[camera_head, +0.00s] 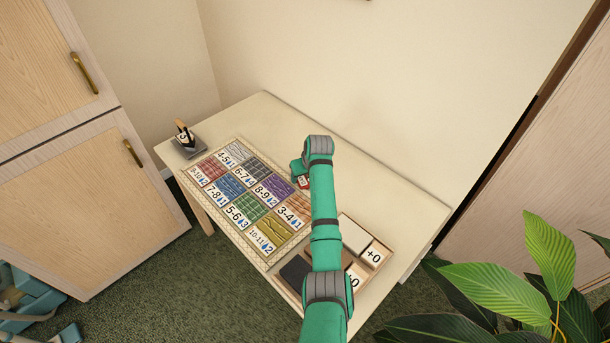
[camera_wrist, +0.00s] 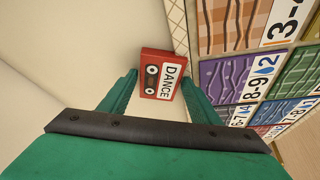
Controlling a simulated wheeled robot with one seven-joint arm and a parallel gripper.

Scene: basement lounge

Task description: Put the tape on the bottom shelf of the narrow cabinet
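The tape is a red cassette (camera_wrist: 163,74) with a white "DANCE" label, lying on the table beside a patterned board. In the wrist view my gripper (camera_wrist: 160,80) is open, with a finger on each side of the tape and visible gaps between them. In the head view a small red part of the tape (camera_head: 304,182) shows beside my gripper; my arm hides much of that spot. A light wood cabinet (camera_head: 80,195) with closed doors and brass handles stands at the left. I cannot tell whether it is the narrow cabinet; no shelf shows.
The table (camera_head: 262,112) stands against the wall and carries the board (camera_head: 240,200), a small dark holder (camera_head: 186,143) and a tray of tiles (camera_head: 376,254). A leafy plant (camera_head: 505,290) is at the lower right. A wood panel (camera_head: 545,200) stands at the right.

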